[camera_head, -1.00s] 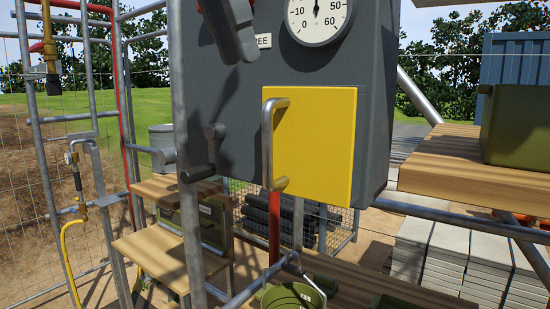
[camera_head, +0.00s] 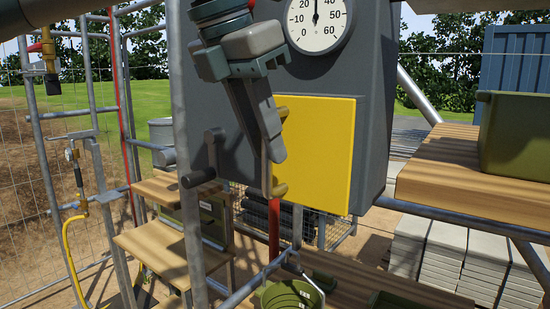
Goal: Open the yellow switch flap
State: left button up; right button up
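The yellow switch flap (camera_head: 325,150) is a square panel lying flat against the front of the dark grey box (camera_head: 375,100). Its upright metal handle (camera_head: 266,182) stands along the flap's left edge. My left gripper (camera_head: 274,150) comes down from the top and covers much of the handle. Its fingers overlap in this view, so I cannot tell if they are open or shut, or if they touch the handle. My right gripper is not in view.
A round dial (camera_head: 318,22) sits above the flap. A dark lever (camera_head: 212,155) is left of the handle, near an upright scaffold pole (camera_head: 182,130). A wooden shelf (camera_head: 470,170) with a green crate (camera_head: 515,135) stands at the right. A green bucket (camera_head: 292,295) is below.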

aim_at(275, 189)
pick_arm(q)
jog(key=shift+p+x, duration=0.7)
jog(key=shift+x, duration=1.9)
grip_shut()
